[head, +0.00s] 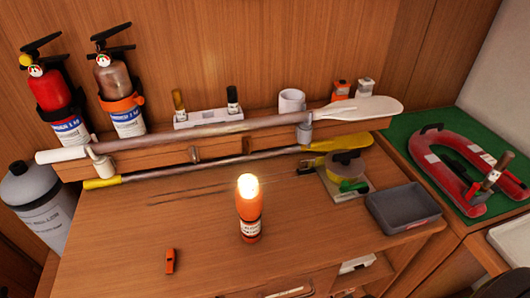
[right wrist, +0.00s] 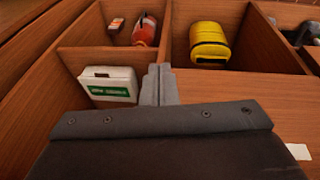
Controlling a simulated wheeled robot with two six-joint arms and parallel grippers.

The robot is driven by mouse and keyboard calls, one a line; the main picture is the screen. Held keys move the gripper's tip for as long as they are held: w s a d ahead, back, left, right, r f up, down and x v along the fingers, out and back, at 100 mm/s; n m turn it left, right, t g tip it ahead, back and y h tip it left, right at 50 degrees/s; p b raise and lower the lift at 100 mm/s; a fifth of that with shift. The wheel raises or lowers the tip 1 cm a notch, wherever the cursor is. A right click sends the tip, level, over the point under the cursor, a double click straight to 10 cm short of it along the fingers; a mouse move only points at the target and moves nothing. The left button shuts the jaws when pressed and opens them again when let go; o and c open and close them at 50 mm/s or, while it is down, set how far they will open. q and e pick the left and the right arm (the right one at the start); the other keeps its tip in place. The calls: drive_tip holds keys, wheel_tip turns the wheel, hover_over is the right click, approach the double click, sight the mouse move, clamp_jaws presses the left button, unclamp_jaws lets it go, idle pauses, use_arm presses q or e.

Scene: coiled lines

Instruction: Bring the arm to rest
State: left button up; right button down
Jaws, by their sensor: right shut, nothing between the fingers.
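My right gripper (right wrist: 157,72) shows in the right wrist view, with its two grey fingers together and nothing between them. It is over or in front of a wooden unit divided into compartments (right wrist: 98,56). A white box with a green label (right wrist: 110,85) lies in the compartment left of the fingers. A red cylinder (right wrist: 145,32) and a small orange item (right wrist: 115,25) lie in the compartment behind it. A yellow object with a black band (right wrist: 208,40) lies in the compartment to the right. Neither gripper shows in the head view.
A lit orange flashlight (head: 249,215) stands on the wooden desk (head: 130,235), with an orange whistle (head: 169,261) to its left. A grey tray (head: 403,208) is at the right. A red horseshoe-shaped float (head: 470,155) lies on green matting (head: 400,132).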

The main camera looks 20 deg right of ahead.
drive_tip(key=s+f, duration=0.3)
drive_tip(key=f, duration=0.4)
drive_tip(key=s+f, duration=0.3)
drive_tip(key=f, duration=0.5)
drive_tip(key=s+a+f+g, duration=0.1)
drive_tip(key=s+f, duration=0.7)
drive_tip(key=s, duration=0.3)
drive_tip(key=shift+f+g+y, duration=0.3)
